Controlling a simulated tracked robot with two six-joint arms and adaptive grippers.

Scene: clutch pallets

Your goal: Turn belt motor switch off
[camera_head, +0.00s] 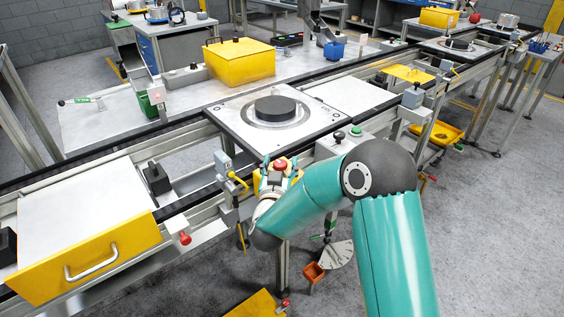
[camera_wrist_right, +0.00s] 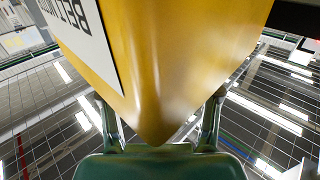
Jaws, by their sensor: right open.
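The belt motor switch is a yellow box that fills the middle of the right wrist view (camera_wrist_right: 185,50), with a white label that reads in part "BELT M", upside down. In the head view a red knob (camera_head: 281,164) shows at the front edge of the line, just beyond my right gripper (camera_head: 277,178). The gripper and my arm hide most of the box there. My right gripper is open. Its two fingers stand on either side of the box's lower corner in the wrist view (camera_wrist_right: 160,112); I cannot tell whether they touch it. My left gripper is not in view.
A grey box with a yellow lever (camera_head: 230,172) stands close left of the gripper. A green button (camera_head: 356,131) and a black one are on a box to the right. A pallet with a black disc (camera_head: 276,108) lies behind. A yellow drawer (camera_head: 90,262) juts out at left.

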